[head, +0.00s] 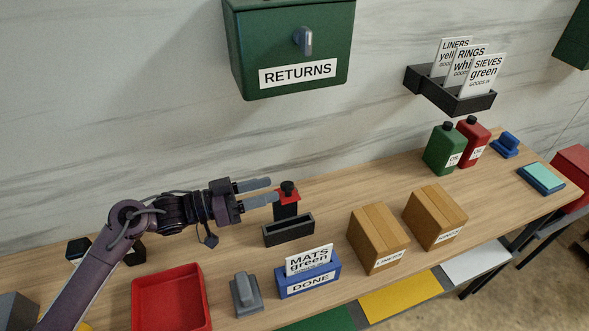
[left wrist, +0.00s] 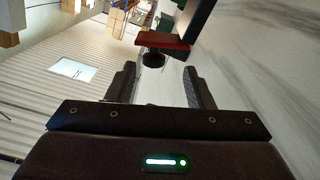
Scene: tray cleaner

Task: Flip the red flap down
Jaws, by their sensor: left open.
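The red flap (head: 291,197) sits at the top of a black upright stand (head: 286,211) at the back of the table, with a black knob (head: 288,187) on it. In the left wrist view the red flap (left wrist: 165,41) and its black knob (left wrist: 153,60) lie ahead, between the lines of the fingers. My left gripper (head: 275,190) is open and empty, its fingertips close beside the flap's left side. One finger overlaps the flap's edge in the head view; I cannot tell whether they touch. My right gripper is not in view.
A black slotted holder (head: 288,231) stands in front of the stand. A blue DONE holder (head: 309,284), a grey block (head: 245,294), a red tray (head: 150,301) and cardboard boxes (head: 378,241) are nearer the front. The green RETURNS box (head: 290,50) hangs on the wall above.

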